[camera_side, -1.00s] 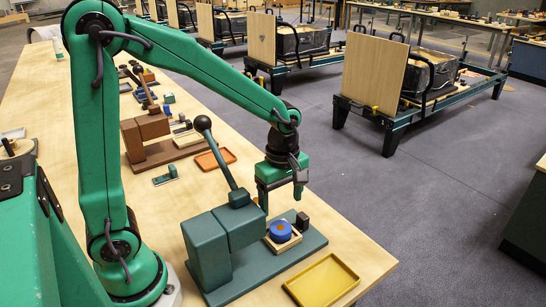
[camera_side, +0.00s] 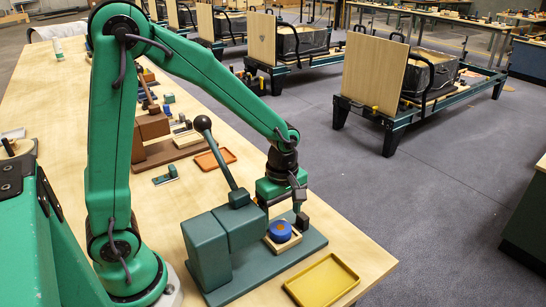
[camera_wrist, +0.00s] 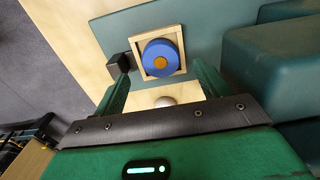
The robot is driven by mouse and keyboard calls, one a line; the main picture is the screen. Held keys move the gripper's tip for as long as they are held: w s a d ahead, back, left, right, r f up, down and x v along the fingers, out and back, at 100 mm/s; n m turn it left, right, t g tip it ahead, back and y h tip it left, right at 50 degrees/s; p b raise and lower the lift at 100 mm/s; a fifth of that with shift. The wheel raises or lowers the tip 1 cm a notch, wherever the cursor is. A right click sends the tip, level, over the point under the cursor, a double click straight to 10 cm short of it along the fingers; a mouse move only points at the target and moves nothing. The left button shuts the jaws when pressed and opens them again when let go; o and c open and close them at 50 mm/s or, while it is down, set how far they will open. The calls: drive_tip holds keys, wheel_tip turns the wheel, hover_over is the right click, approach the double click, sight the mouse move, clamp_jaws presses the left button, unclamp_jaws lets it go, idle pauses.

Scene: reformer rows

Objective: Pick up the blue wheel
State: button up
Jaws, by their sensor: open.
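The blue wheel (camera_side: 280,230) has an orange centre and sits in a square wooden frame (camera_side: 292,244) on a dark teal base plate (camera_side: 310,240). In the wrist view the blue wheel (camera_wrist: 158,56) lies in its frame (camera_wrist: 181,72), beyond my open fingers. My gripper (camera_side: 283,208) is above the wheel in the side view, pointing down, empty. In the wrist view my gripper (camera_wrist: 166,75) has its two fingers apart, one on each side of the frame's lower edge. Whether the fingertips touch anything is hard to tell.
A teal block fixture (camera_side: 208,250) with a ball-topped lever (camera_side: 203,124) stands left of the wheel. A small black block (camera_side: 302,221) is right beside the frame. A yellow tray (camera_side: 322,281) lies in front, and an orange tray (camera_side: 215,160) behind.

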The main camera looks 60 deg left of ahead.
sight(280, 227)
drive_tip(key=shift+f, duration=2.25)
drive_tip(key=shift+c, duration=0.2)
drive_tip(key=c, duration=1.1)
drive_tip(key=shift+r, duration=0.1)
drive_tip(key=shift+c, duration=0.2)
wheel_tip(280, 227, up, 10)
